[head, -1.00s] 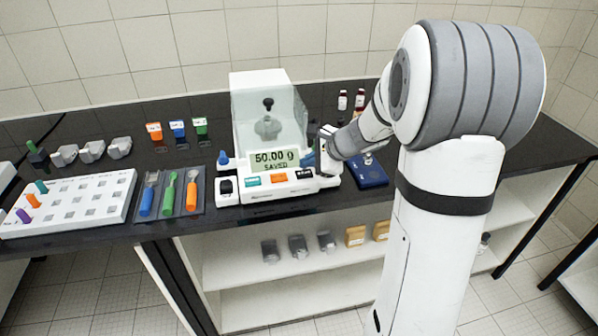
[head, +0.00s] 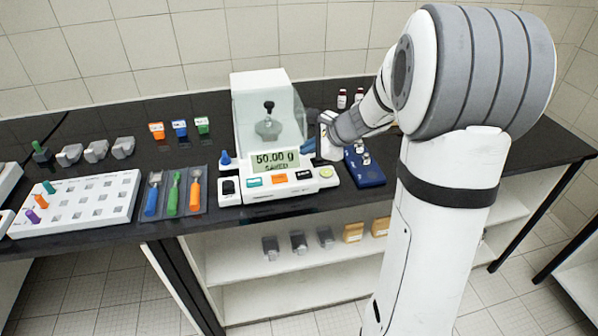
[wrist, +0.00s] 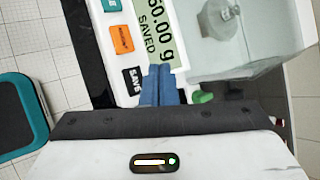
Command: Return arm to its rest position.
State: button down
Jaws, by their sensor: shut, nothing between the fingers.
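My arm reaches over the bench from the right in the head view. My gripper (head: 310,146) is beside the right of the balance (head: 268,190), partly hidden by my wrist. In the wrist view, its two blue fingers (wrist: 160,84) are together with nothing between them. They appear in front of the balance's display (wrist: 158,30), near the SAVE key (wrist: 133,80). I cannot tell whether they touch anything. The display reads 50.00 g SAVED. A weight with a knob (head: 268,125) stands inside the clear draft shield.
A blue tray (head: 366,172) with small metal weights lies right of the balance, close below my wrist. Red-capped bottles (head: 342,98) stand behind it. Left are a tool mat (head: 160,208) and a white rack (head: 80,205). A shelf below holds several blocks.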

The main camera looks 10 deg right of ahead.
jog(key=shift+s, duration=0.1)
dwell(0.5)
jog(key=s+a+r+n+g+h, duration=0.1)
jog(key=s+a+r+n+g, duration=0.15)
jog(key=s+n, duration=0.35)
jog(key=s+a+r+n+g+h, duration=0.1)
jog(key=s+a+n, duration=0.25)
jog(key=s, duration=0.55)
jog(key=s+d+n+h, duration=0.4)
jog(key=s+n, duration=0.5)
jog(key=s, duration=0.3)
jog(key=shift+s+f, duration=0.15)
jog(key=shift+s, duration=0.15)
jog(key=c, duration=2.2)
grip_release()
